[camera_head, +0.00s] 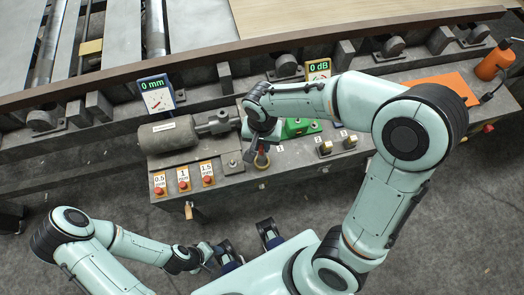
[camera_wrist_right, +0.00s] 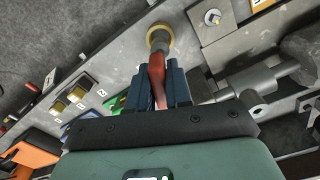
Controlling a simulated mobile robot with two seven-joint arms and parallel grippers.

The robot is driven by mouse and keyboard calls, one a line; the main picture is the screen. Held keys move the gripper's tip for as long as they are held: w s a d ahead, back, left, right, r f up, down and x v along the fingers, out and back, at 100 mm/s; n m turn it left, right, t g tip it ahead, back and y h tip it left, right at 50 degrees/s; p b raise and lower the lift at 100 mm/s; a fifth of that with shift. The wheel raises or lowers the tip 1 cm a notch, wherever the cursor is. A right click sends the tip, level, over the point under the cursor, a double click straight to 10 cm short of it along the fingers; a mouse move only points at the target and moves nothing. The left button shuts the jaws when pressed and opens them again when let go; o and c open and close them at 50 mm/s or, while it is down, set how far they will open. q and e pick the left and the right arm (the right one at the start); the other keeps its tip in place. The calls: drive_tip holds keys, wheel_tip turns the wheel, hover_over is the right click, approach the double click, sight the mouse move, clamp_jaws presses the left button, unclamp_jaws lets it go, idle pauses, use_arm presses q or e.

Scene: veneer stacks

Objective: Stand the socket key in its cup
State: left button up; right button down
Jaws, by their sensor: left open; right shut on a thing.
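The socket key has a red handle (camera_wrist_right: 157,80) and a grey shaft end. In the head view, a little of its red (camera_head: 262,149) shows below my right gripper (camera_head: 258,140). My right gripper (camera_wrist_right: 158,85) is shut on the red handle. The brass-rimmed cup (camera_wrist_right: 159,30) is at the key's far end in the right wrist view; its ring also shows in the head view (camera_head: 262,162). The grey end overlaps the ring; I cannot tell whether it is inside or just above. My left gripper (camera_head: 245,236) is open and empty near the bottom, away from the bench.
A grey cylinder (camera_head: 167,137) and several red buttons (camera_head: 183,185) lie left of the cup. Brass-topped blocks (camera_head: 325,148), a green part (camera_head: 300,127) and an orange sheet (camera_head: 438,88) lie right. An orange bottle (camera_head: 495,62) stands far right.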

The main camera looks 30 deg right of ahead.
drive_tip(key=shift+f+b, duration=0.35)
drive_tip(key=shift+f, duration=2.35)
drive_tip(key=shift+f, duration=0.15)
drive_tip(key=c, duration=1.1)
unclamp_jaws()
drive_tip(key=shift+o, duration=0.2)
drive_tip(key=shift+r, duration=0.3)
wheel_tip(320, 180, up, 12)
drive_tip(key=shift+f+p, duration=0.1)
drive_tip(key=shift+p, duration=0.85)
